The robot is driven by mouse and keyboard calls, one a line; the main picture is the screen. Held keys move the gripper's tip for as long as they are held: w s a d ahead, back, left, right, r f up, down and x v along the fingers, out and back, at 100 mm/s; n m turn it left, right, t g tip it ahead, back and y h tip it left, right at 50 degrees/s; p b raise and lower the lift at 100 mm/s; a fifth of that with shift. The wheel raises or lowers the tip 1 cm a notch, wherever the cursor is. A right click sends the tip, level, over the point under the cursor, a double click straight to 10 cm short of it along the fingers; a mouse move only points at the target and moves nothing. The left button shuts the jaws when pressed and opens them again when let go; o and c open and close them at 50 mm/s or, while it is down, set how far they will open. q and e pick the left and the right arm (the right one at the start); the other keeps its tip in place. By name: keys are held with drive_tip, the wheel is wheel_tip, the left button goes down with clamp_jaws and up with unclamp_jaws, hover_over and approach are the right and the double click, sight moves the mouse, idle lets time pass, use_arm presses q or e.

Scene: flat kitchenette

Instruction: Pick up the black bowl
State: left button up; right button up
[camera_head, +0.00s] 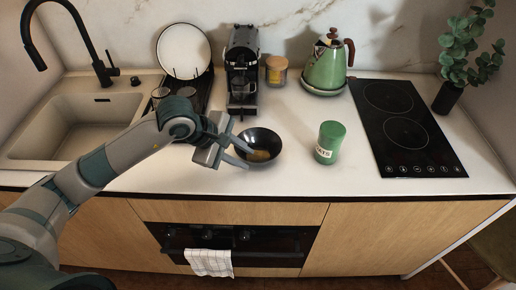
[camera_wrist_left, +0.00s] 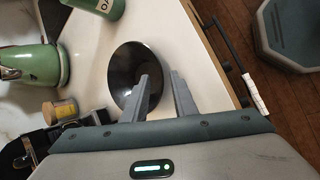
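My left gripper (camera_head: 244,153) is open at the bowl's left side. In the left wrist view the left gripper (camera_wrist_left: 163,98) has its two fingers apart, with one finger over the bowl and the other outside it. Whether the fingers touch the rim, I cannot tell. My right gripper is in neither view.
A green canister (camera_head: 329,142) stands right of the bowl. The coffee machine (camera_head: 242,70), jar (camera_head: 276,70) and green kettle (camera_head: 327,66) stand behind. A black cooktop (camera_head: 408,130) is at right, a sink (camera_head: 75,115) at left. Counter between bowl and canister is clear.

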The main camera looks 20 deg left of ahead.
sight(250, 161)
use_arm(q)
drive_tip(key=p+x, duration=0.1)
drive_tip(key=x, duration=0.1)
drive_tip(key=shift+w+d+f, duration=0.15)
drive_tip(key=shift+d+f, duration=0.15)
drive_tip(key=shift+w+d+f+p, duration=0.1)
drive_tip(key=shift+w+f+p, duration=0.1)
drive_tip(key=shift+f+p, duration=0.15)
clamp_jaws()
